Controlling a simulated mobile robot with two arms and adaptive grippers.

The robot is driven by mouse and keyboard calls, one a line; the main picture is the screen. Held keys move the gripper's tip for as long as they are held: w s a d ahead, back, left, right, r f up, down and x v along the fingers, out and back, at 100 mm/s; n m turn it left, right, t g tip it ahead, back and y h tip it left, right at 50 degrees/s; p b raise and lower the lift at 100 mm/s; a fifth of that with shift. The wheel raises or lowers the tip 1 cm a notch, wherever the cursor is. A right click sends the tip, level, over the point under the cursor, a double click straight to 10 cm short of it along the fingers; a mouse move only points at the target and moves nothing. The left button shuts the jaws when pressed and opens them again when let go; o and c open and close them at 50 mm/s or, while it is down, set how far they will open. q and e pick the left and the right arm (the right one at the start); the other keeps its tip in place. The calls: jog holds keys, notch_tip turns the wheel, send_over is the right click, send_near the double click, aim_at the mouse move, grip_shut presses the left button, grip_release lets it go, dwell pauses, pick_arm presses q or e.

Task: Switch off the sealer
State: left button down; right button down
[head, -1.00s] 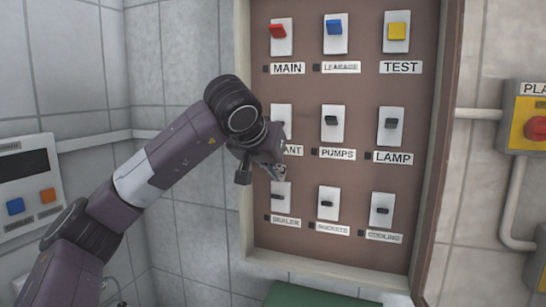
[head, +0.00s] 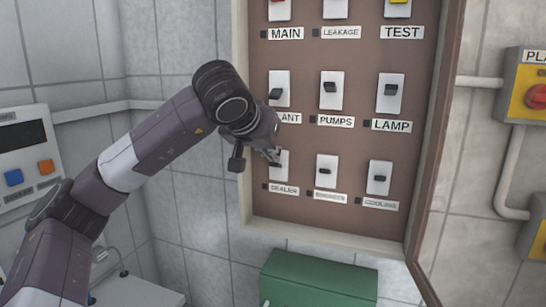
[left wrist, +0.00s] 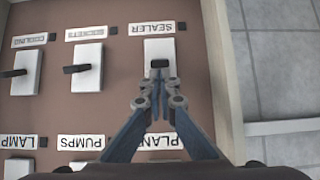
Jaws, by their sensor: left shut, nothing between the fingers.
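The sealer switch is a white plate (head: 283,168) with a dark lever, low at the left of the brown panel, above a "SEALER" label (head: 284,188). My left gripper (head: 273,157) is in front of this plate and hides its upper left part and its lever. In the left wrist view, which is upside down, the sealer plate (left wrist: 160,48) and its dark lever (left wrist: 159,64) show just beyond the closed fingertips of my left gripper (left wrist: 159,80). The tips look very near the lever; I cannot tell whether they touch it. My right gripper is not in view.
The plant switch (head: 279,88) is above, and the sockets switch (head: 326,171) is close on the right. The panel's raised frame (head: 241,120) runs along the left. A green box (head: 320,280) stands below. A yellow box with a red knob (head: 537,96) is at the right.

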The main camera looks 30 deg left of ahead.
pick_arm(q)
jog(key=f+t+b, duration=0.1)
jog(key=b, duration=0.2)
jog(key=s+f+t+b, duration=0.1)
jog(key=b, duration=0.2)
jog(key=shift+s+d+t, duration=0.1)
jog(key=shift+d+t, duration=0.05)
jog(key=shift+t, duration=0.15)
jog(key=shift+s+f+y, duration=0.15)
jog(key=shift+f+y, duration=0.1)
jog(key=shift+y, duration=0.05)
jog(key=shift+r, duration=0.1)
jog(key=shift+r+p, duration=0.7)
jog(key=shift+r, duration=0.05)
jog(key=shift+r, duration=0.1)
